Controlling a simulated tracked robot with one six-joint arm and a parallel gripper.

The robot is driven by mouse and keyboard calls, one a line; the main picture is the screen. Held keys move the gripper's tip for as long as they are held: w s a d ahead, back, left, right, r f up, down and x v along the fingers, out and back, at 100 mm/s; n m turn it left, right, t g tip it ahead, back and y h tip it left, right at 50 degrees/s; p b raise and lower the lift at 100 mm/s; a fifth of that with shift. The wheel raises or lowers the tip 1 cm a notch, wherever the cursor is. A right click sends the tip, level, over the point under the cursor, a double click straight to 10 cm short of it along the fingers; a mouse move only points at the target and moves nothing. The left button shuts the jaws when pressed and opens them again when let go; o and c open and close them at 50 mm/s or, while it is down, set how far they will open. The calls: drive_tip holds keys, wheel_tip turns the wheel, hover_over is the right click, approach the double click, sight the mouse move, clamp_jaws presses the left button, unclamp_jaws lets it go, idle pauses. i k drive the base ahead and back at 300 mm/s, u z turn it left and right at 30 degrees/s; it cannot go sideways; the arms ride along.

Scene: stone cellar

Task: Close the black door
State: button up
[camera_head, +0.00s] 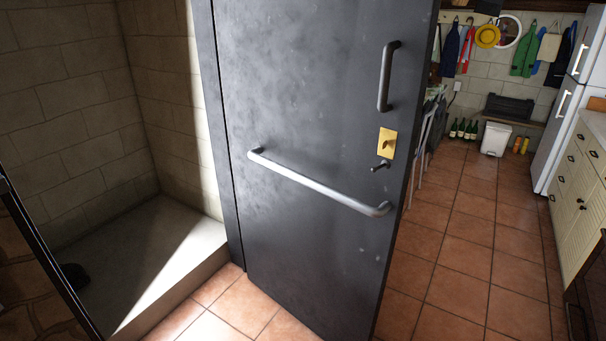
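The black door (310,110) fills the middle of the head view. It stands ajar, with its left edge beside a dark frame (218,150) and its right edge free, a kitchen-like room showing past it. A long grey horizontal bar (315,184) crosses its face. A dark vertical handle (387,76) is near the upper right edge, above a brass plate (387,143) and a small dark lever (380,165). My gripper is not in view.
A raised stone ledge (160,250) lies at the left against block walls. Terracotta tiles (470,245) run past the door's right edge. Beyond are a white bin (495,139), bottles (463,129), a white fridge (565,105) and cream drawers (580,205). A dark-edged panel (40,255) stands at the lower left.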

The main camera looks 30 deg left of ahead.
sight(313, 91)
drive_tip(key=z, duration=0.05)
drive_tip(key=i, duration=3.65)
drive_tip(key=u, duration=1.4)
